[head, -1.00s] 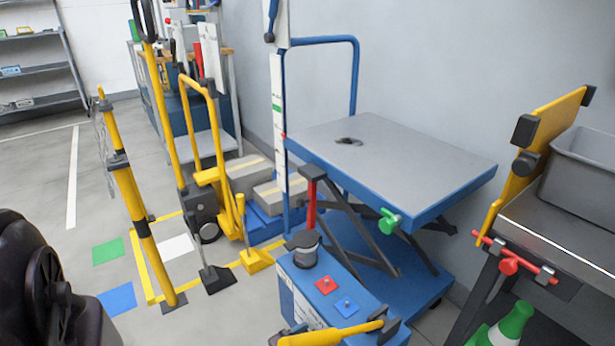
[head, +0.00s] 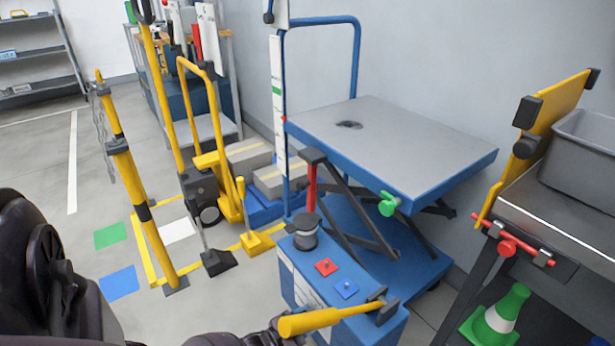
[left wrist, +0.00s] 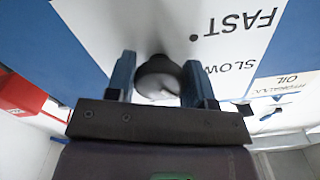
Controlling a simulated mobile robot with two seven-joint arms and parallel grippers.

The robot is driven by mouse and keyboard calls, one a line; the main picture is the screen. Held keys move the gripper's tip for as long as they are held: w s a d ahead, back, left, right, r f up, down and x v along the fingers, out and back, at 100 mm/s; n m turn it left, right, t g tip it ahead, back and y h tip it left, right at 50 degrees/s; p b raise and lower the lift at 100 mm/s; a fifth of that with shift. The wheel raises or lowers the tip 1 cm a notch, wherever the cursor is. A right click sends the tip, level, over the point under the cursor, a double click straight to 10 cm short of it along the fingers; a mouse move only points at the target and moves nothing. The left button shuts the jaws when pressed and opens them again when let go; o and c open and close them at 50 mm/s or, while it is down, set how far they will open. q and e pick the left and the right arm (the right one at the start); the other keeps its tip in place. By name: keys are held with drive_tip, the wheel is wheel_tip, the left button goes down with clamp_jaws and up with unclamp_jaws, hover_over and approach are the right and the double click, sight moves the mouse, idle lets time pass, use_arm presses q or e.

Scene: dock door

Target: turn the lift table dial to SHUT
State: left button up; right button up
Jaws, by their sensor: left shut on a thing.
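In the left wrist view the dark round dial (left wrist: 157,76) sits on a white label plate with FAST and SLOW printed beside it. The word SHUT does not show, and I cannot read the dial's setting. My left gripper (left wrist: 159,68) has its two blue-grey fingers on either side of the dial, shut on it. In the head view my left arm reaches in along the bottom edge to the blue control box (head: 375,330) of the lift table (head: 400,150). The dial is hidden there. My right gripper does not show.
The box carries a yellow-handled lever (head: 310,321), a red button (head: 326,267) and a blue button (head: 346,289). A green valve handle (head: 388,204) is on the table edge. A yellow post (head: 145,215) stands left; a bench (head: 560,235) with a cone (head: 500,318) below stands right.

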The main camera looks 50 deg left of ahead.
use_arm(q)
drive_tip(key=m, duration=0.3)
drive_tip(key=shift+m, duration=2.1)
drive_tip(key=shift+a, duration=0.1)
drive_tip(key=o, duration=0.9)
drive_tip(key=s, duration=0.3)
drive_tip(key=s+p, duration=0.1)
drive_tip(key=s, duration=0.3)
drive_tip(key=s+p, duration=0.1)
drive_tip(key=s, duration=0.2)
drive_tip(key=shift+s+a, duration=0.4)
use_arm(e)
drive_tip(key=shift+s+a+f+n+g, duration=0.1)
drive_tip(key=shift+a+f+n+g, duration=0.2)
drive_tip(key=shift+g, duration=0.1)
